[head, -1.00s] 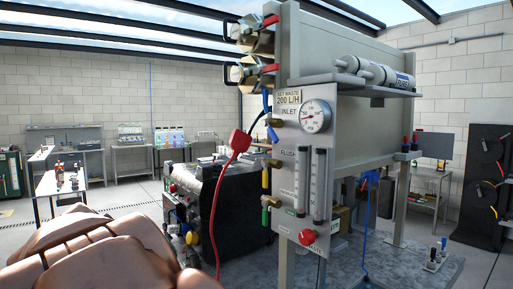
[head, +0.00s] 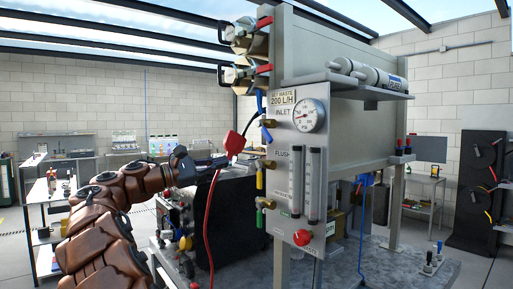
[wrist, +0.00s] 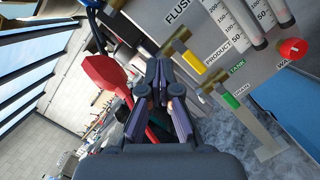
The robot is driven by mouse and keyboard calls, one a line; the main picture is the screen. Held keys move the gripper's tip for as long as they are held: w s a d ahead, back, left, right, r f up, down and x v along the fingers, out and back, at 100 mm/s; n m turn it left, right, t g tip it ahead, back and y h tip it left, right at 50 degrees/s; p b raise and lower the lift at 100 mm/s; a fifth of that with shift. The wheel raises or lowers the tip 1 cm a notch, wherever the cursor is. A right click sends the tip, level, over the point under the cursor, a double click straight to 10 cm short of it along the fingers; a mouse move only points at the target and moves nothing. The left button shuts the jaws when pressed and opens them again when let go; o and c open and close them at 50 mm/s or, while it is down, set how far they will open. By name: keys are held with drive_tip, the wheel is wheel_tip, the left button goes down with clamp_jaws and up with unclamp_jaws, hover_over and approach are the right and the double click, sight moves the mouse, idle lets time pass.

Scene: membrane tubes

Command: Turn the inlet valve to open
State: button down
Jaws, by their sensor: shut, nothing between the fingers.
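The valve panel (head: 300,195) stands at centre right. The inlet valve (head: 267,132), with a blue handle, is on its left edge beside the INLET label. In the wrist view only a blue part (wrist: 92,4) shows at the top edge. Below it are a yellow-handled flush valve (head: 260,177) and a green-handled valve (head: 260,217). My gripper (head: 217,161) is left of the panel, apart from the inlet valve and slightly lower. In the wrist view the fingers of my gripper (wrist: 158,68) are shut and empty.
A red connector (head: 235,143) with a hanging red hose is between my gripper and the panel; it looms large in the wrist view (wrist: 105,75). A black machine (head: 230,210) stands behind. A red knob (head: 302,237) sits low on the panel.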

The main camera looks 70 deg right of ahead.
sight(264, 131)
drive_tip(key=s+d+r+p, duration=0.2)
drive_tip(key=s+d+r, duration=0.3)
drive_tip(key=s, duration=0.3)
drive_tip(key=shift+s+d+p, duration=0.3)
drive_tip(key=shift+d+p, duration=0.05)
drive_tip(key=shift+d, duration=0.3)
drive_tip(key=shift+s+r, duration=0.15)
drive_tip(key=shift+s, duration=0.1)
